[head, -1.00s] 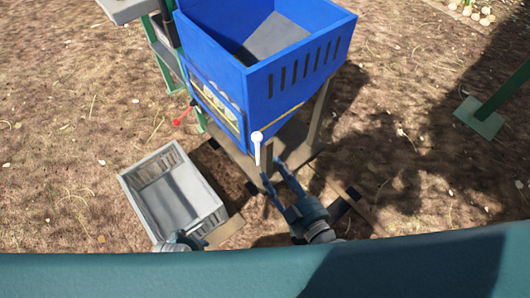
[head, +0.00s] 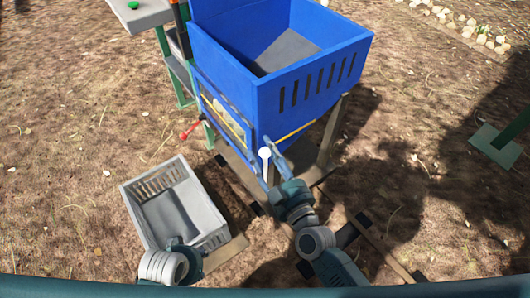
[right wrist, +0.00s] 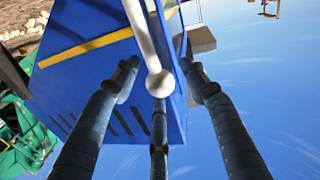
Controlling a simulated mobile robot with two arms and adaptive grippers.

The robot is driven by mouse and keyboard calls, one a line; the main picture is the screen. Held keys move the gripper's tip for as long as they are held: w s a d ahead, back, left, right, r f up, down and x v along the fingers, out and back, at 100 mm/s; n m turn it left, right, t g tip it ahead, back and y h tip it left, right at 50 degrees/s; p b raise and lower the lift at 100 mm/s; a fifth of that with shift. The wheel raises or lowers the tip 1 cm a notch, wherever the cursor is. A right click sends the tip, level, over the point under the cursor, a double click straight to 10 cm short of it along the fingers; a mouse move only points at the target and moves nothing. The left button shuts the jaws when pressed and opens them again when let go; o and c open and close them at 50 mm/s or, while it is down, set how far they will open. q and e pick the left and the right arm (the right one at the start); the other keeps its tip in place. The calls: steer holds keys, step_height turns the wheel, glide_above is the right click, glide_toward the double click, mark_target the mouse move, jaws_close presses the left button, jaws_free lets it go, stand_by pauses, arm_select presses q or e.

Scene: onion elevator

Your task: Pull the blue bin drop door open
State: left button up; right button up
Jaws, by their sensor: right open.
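The blue bin (head: 310,85) stands on legs at the centre of the head view, and its wall fills much of the right wrist view (right wrist: 95,85). A white lever with a ball knob (head: 265,153) shows at its lower front; the drop door itself is not clearly distinguishable. My right gripper (head: 274,160) is open at the lever. In the right wrist view, the white ball knob (right wrist: 160,84) lies between the spread fingers, with no clear grip on it. My left arm's end (head: 172,264) is low at the left by the grey crate; its fingers cannot be made out.
A grey open crate (head: 212,240) sits on the ground left of the bin. A red-handled lever (head: 190,131) sticks out at the bin's left side. A green metal post foot (head: 495,145) stands at the right. Bare ground is free at the left.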

steer(key=shift+w+a, duration=0.1)
steer(key=shift+w, duration=0.05)
steer(key=shift+c, duration=0.2)
jaws_close()
